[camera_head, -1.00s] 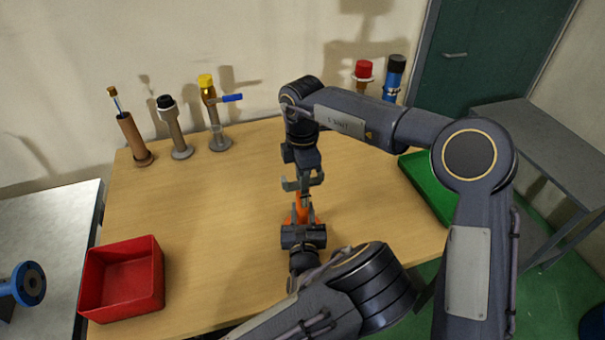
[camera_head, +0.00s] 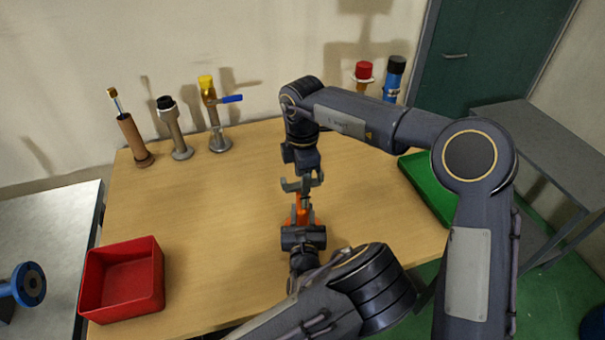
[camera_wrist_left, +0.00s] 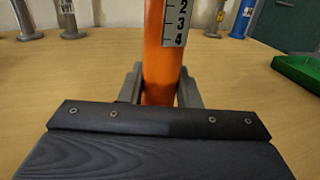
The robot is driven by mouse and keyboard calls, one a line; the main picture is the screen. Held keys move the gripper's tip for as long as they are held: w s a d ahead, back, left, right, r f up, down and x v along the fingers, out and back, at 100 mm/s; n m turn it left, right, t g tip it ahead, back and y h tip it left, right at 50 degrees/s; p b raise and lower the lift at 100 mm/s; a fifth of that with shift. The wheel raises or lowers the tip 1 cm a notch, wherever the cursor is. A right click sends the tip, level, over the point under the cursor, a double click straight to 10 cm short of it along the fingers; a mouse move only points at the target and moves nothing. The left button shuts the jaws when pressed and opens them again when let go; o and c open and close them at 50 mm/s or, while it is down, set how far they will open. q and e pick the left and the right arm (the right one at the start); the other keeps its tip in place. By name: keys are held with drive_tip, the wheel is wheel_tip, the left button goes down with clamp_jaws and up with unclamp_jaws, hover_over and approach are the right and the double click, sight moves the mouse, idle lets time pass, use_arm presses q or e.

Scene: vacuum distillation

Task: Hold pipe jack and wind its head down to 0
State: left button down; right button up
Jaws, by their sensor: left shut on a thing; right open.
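The orange pipe jack (camera_head: 302,210) stands on the wooden table, mostly hidden by my grippers in the head view. In the left wrist view its orange body (camera_wrist_left: 158,70) is upright between my left jaws, with a scale plate (camera_wrist_left: 176,22) showing 2, 3 and 4. Its head is outside that view. My left gripper (camera_wrist_left: 160,90) is shut on the body, low down; it also shows in the head view (camera_head: 303,226). My right gripper (camera_head: 302,184) is open above, pointing down at the top of the jack. I cannot tell whether it touches the head.
A red bin (camera_head: 122,282) sits at the table's front left, a green tray (camera_head: 428,188) at the right edge. Several capped fittings stand along the back, including a yellow-topped one (camera_head: 213,115) and a blue one (camera_head: 394,78). The table's left middle (camera_head: 220,205) is clear.

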wheel_tip(320, 180, up, 12)
idle(0.5)
use_arm(q)
drive_tip(key=c, duration=1)
unclamp_jaws()
